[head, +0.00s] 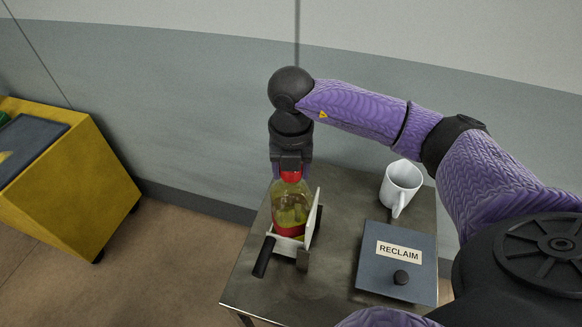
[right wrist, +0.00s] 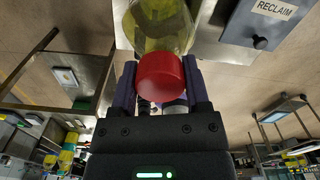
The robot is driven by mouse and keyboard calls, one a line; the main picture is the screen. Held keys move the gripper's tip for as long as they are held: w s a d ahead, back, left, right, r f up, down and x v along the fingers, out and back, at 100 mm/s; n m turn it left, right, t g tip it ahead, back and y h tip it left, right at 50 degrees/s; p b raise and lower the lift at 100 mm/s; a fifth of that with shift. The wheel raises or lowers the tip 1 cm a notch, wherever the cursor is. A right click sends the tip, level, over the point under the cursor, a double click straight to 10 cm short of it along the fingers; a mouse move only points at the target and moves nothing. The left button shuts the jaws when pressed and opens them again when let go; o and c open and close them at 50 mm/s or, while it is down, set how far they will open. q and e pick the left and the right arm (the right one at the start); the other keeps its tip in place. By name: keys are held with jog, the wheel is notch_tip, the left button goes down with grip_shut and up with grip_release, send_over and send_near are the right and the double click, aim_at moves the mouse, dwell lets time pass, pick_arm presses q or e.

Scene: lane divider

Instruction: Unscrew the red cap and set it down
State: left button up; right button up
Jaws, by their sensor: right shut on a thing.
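The red cap (head: 290,177) sits on top of a clear bottle (head: 290,206) with yellowish contents and a red band low down. The bottle stands upright in a pale holder (head: 289,244) with a dark handle. My right gripper (head: 291,170) comes down from above and is shut on the red cap. In the right wrist view the red cap (right wrist: 161,76) is between the two dark fingers, with the bottle (right wrist: 158,22) beyond it. The cap is still against the bottle's neck; I cannot tell whether it is loose. My left gripper is not in view.
The holder stands on a metal table (head: 330,275). A white mug (head: 400,183) stands at the back right. A grey-blue box marked RECLAIM (head: 397,262), with a dark knob, is at the right. A yellow cabinet (head: 75,190) stands apart at the left.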

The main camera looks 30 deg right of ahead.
jog(key=n, duration=0.8)
jog(key=shift+n, duration=0.4)
jog(key=o, duration=0.8)
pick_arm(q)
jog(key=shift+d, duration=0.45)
